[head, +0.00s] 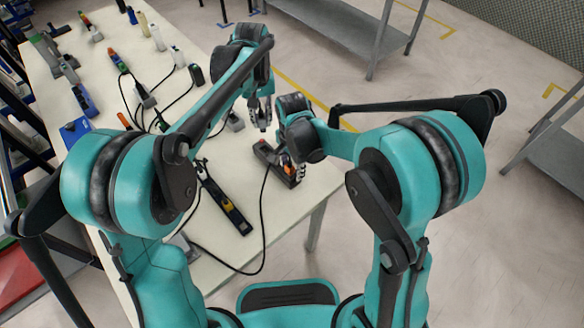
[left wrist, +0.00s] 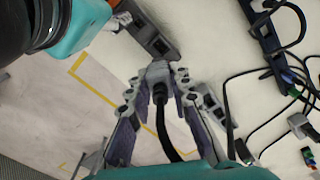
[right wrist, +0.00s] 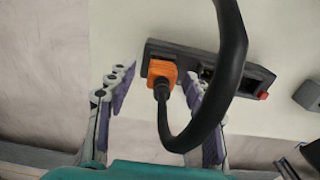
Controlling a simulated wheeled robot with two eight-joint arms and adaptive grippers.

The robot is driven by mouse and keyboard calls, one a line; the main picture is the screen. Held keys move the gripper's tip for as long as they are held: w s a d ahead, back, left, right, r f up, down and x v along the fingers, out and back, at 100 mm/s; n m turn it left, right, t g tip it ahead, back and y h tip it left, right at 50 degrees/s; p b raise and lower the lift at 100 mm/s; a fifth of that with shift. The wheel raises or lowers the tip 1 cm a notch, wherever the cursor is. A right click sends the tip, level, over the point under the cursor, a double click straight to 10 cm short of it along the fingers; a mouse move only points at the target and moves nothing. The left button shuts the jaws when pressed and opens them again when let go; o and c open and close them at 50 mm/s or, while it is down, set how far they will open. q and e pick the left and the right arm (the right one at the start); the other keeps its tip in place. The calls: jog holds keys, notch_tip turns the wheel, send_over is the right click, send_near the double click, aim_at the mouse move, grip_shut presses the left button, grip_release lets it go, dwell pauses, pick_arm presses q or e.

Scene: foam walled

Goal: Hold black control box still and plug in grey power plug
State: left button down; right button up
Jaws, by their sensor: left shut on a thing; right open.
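The black control box (head: 264,151) lies at the table's right edge, and shows in the right wrist view (right wrist: 235,70) with a red button at one end. An orange plug (right wrist: 162,72) sits in it, beside an open socket (right wrist: 207,72). The box's end also shows in the left wrist view (left wrist: 150,35). My left gripper (head: 261,124) is shut on the grey power plug (left wrist: 158,75), its black cable trailing back; it is above the table, apart from the box. My right gripper (right wrist: 158,78) is open, fingers on either side of the orange plug, contact unclear.
A long black power strip (head: 226,205) lies left of the box. Cables, bottles and tools crowd the table's (head: 165,80) far left. A black cable (right wrist: 232,50) loops across the right wrist view. Grey shelves (head: 345,30) stand beyond open floor.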

jog(key=shift+f, duration=0.75)
grip_shut()
pick_arm(q)
jog(key=m, duration=0.5)
jog(key=shift+f, duration=0.2)
jog(key=m, duration=0.7)
jog(key=shift+f, duration=0.3)
jog(key=m, duration=0.5)
jog(key=shift+f, duration=0.2)
jog(key=m, duration=0.5)
jog(key=shift+f, duration=0.2)
jog(key=m, duration=0.4)
jog(key=shift+f, duration=0.2)
jog(key=m, duration=0.4)
jog(key=shift+f, duration=0.15)
pick_arm(e)
jog(key=shift+s, duration=0.1)
